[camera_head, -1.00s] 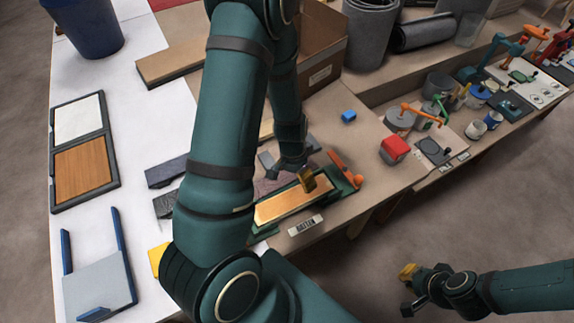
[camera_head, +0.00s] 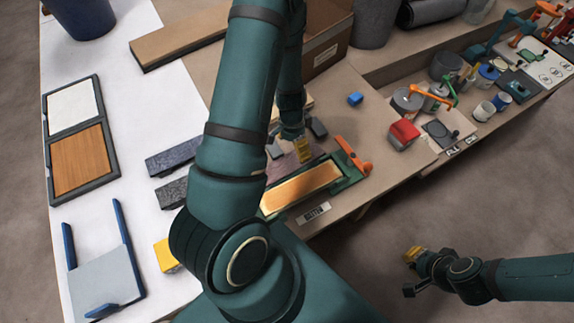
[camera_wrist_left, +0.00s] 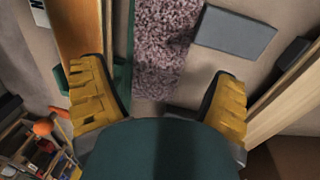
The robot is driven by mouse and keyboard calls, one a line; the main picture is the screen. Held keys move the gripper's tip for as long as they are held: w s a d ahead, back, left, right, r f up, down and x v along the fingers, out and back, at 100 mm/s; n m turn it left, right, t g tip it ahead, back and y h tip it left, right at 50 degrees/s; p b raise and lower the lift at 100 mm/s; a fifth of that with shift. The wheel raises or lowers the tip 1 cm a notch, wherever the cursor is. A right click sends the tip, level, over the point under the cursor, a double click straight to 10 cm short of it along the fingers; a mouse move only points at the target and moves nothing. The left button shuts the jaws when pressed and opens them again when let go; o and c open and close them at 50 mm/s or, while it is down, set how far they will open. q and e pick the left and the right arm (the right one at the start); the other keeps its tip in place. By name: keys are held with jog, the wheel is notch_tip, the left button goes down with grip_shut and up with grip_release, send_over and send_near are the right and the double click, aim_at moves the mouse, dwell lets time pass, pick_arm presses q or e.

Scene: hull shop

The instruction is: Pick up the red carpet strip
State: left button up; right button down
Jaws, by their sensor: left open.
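The carpet strip (camera_head: 284,168) looks dusty mauve-red and lies on the bench beside the green-framed tray, partly hidden by my left arm. In the left wrist view the fuzzy strip (camera_wrist_left: 165,42) runs down between the finger pads, touching neither pad visibly. My left gripper (camera_head: 301,148) is open and empty over the strip's area; its two yellow pads stand wide apart in the left wrist view (camera_wrist_left: 160,75). Its height above the strip is hard to tell. My right gripper (camera_head: 410,272) is open and empty, away from the bench over the floor.
The green tray with a wooden panel (camera_head: 305,188) lies close beside the strip, an orange tool (camera_head: 353,157) at its end. A grey block (camera_wrist_left: 235,33) lies on the strip's other side. A cardboard box (camera_head: 327,40) stands behind. Dark grey samples (camera_head: 173,157) lie left on white.

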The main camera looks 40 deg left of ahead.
aim_at(295, 159)
pick_arm(q)
jog(key=shift+d+f+b, duration=0.2)
jog(key=shift+f+b, duration=0.1)
jog(key=shift+f, duration=1.25)
jog(key=shift+d+f+b, duration=0.15)
jog(key=shift+f+b, duration=0.1)
jog(key=shift+f, duration=1.25)
jog(key=c, duration=1)
jog(key=shift+c, duration=0.2)
